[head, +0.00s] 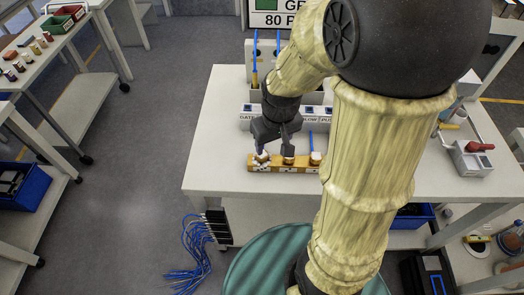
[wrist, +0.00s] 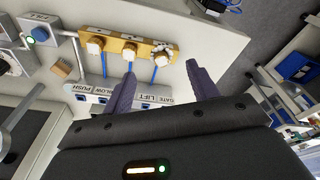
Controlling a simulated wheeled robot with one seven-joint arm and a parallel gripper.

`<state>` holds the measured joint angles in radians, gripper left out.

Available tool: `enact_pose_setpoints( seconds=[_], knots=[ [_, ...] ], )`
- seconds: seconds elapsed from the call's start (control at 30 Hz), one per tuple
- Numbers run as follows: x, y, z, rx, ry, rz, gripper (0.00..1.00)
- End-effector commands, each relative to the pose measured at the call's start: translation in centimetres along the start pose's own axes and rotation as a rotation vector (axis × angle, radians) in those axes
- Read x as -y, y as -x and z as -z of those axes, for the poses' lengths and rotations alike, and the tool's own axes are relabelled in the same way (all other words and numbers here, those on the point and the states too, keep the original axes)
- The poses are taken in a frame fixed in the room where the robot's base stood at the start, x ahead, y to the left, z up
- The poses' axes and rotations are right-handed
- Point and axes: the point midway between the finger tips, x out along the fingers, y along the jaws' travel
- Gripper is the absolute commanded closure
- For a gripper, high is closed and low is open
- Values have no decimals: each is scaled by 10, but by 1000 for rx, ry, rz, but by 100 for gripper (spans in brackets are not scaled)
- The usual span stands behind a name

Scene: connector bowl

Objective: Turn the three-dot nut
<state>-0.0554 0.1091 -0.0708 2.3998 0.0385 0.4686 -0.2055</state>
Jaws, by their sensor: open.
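A yellow-orange block (head: 276,168) near the table's front edge carries three pale nuts in a row; it also shows in the wrist view (wrist: 112,39). In the wrist view the nuts are a left nut (wrist: 95,47), a middle nut (wrist: 129,53) and a right nut (wrist: 161,56) with white knobbly shapes around it. The dot marks are too small to read, so I cannot tell which nut has three. My gripper (wrist: 161,68) is open, its fingers apart with the right nut in line with the gap. I cannot tell whether they touch it.
Blue tubes (wrist: 155,73) run by the block. A white labelled panel (wrist: 110,97) with blue buttons stands behind it. A grey device (head: 472,160) lies on the table's right side. Blue cables (head: 197,245) hang off the front left. The table's left part is clear.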

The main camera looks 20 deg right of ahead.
Motion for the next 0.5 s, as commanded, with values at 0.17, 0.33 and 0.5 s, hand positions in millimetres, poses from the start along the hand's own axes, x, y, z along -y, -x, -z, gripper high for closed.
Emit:
enact_pose_setpoints(
  seconds=[0.17, 0.33, 0.5],
  knots=[
    [-9, -9, 56, 87, 227, 24, 41],
    [-14, -16, 90, 144, 405, 47, 41],
    [-14, -18, 98, 159, 460, 57, 41]
  ],
)
